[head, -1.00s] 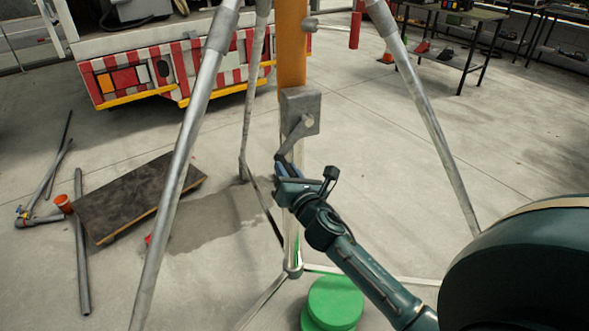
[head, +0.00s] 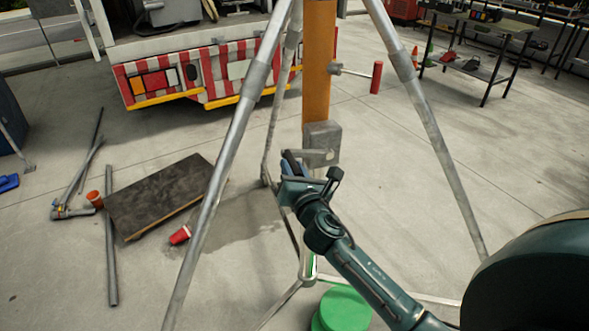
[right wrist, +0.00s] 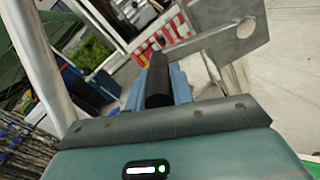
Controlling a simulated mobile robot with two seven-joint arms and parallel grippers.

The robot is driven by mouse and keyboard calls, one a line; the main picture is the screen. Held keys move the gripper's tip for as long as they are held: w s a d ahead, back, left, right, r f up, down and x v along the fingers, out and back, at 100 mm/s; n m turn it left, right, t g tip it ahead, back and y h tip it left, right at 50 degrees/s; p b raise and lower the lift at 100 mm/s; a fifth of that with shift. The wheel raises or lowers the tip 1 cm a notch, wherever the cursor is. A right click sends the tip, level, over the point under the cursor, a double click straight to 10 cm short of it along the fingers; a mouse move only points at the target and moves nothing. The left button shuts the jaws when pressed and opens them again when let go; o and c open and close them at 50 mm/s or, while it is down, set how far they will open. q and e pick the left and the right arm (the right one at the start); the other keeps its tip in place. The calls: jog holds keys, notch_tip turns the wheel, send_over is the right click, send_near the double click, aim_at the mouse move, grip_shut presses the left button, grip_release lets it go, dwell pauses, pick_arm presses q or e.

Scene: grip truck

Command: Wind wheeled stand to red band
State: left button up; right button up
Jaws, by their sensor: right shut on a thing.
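The wheeled stand has grey tubular legs (head: 225,125) spread around an orange centre column (head: 319,60). The column's top is cut off by the frame, and I see no red band on the part in view. A grey winch box (head: 322,136) sits on the column, with a crank arm (head: 318,158) pointing left from it. My right gripper (head: 290,166) is shut on the crank's dark handle, left of the box. In the right wrist view the black handle (right wrist: 158,82) stands between the blue fingers, with the grey crank plate (right wrist: 225,38) behind. My left gripper is out of view.
A green round object (head: 342,308) lies under the stand. A dark board (head: 160,192), a red cup (head: 180,234) and loose pipes (head: 111,240) lie at left. A truck with a striped rear (head: 215,75) stands behind. The floor at right is mostly clear.

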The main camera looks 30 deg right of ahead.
jog(key=r, duration=0.2)
jog(key=d+r, duration=0.1)
jog(key=r, duration=0.2)
jog(key=d+r, duration=0.3)
jog(key=shift+s+r, duration=0.2)
jog(key=shift+s+d+r, duration=0.1)
jog(key=shift+d+r, duration=0.1)
jog(key=shift+d, duration=0.05)
grip_shut()
jog(key=d, duration=0.2)
jog(key=d+f, duration=0.1)
jog(key=shift+s+b, duration=0.25)
jog(key=shift+b, duration=0.1)
jog(key=o, duration=1)
grip_release()
jog(key=shift+o, duration=0.2)
jog(key=shift+s, duration=0.15)
